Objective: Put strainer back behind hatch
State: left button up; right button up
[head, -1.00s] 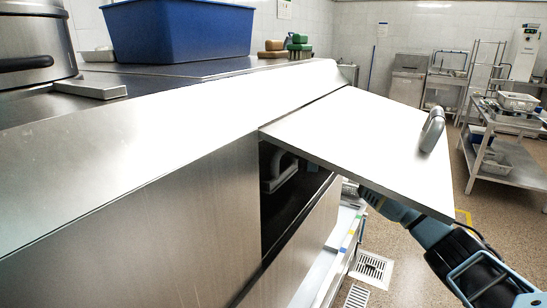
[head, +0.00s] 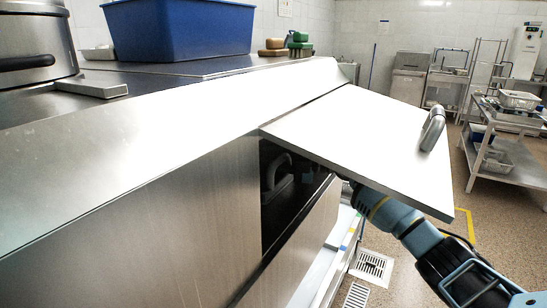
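The hatch (head: 370,140) is a flat pale metal panel with a grey bar handle (head: 433,128), swung up and out from the steel counter front. Below its left edge is a dark opening (head: 290,215). A grey curved shape (head: 272,178) shows in this opening; I cannot tell whether it is an object inside or a reflection. My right arm comes in from the lower right, and its wrist end (head: 368,197) reaches under the raised hatch. The panel hides its fingers. I cannot make out the strainer. My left gripper is out of view.
A blue tub (head: 180,30) stands on the counter, with green and brown blocks (head: 298,40) farther along. A steel trolley (head: 510,165) with baskets stands at the right. Floor grates (head: 372,267) lie beside the counter. The floor between counter and trolley is open.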

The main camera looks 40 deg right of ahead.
jog(key=shift+r, duration=0.1)
jog(key=shift+r, duration=0.15)
jog(key=b+v, duration=0.1)
jog(key=v, duration=0.4)
jog(key=b+v, duration=0.1)
jog(key=v, duration=0.5)
jog(key=shift+d+f, duration=0.1)
jog(key=shift+f, duration=0.1)
jog(key=shift+s+d+r, duration=0.15)
jog(key=shift+s+d, duration=0.15)
